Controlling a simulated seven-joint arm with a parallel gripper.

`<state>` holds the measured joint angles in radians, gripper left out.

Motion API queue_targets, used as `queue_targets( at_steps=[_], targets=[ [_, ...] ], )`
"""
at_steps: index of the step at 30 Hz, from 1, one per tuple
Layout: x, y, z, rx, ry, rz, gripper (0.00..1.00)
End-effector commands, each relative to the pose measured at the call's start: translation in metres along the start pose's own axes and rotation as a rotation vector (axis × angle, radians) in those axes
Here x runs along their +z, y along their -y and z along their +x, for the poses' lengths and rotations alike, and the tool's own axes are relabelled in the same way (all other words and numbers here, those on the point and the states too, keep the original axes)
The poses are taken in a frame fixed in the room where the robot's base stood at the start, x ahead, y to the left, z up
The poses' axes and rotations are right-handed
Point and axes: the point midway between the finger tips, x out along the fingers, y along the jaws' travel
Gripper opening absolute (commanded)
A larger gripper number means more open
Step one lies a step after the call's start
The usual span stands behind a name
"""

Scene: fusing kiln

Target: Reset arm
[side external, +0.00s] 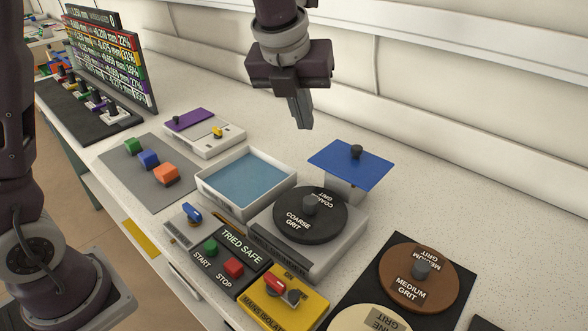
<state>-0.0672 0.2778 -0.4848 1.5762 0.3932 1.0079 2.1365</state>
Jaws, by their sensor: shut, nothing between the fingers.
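My gripper (302,122) hangs in the air in the upper middle of the side external view, pointing down. Its fingers are shut with nothing between them. It is above and behind the white tray with a blue inside (244,209) and up and left of the blue square plate with a dark knob (338,165). It touches nothing that I can see. The black coarse grit disc (279,218) sits on a grey machine in front of the blue plate.
A control panel (239,240) with green and red buttons and a yellow isolator box (292,304) stand at the front. A grey mat (125,172) holds coloured blocks. The brown medium grit disc (397,286) lies at right. The back counter (440,215) is clear.

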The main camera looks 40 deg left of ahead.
Motion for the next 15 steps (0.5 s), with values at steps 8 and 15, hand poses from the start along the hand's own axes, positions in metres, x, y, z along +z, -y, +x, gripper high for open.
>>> queue_targets(
  at_steps=[8,15],
  targets=[
    [-0.102,-0.135,-0.08,-0.041,0.075,-1.632,0.0],
    [-0.174,-0.181,-0.082,-0.121,-0.089,-2.573,0.0]
  ],
)
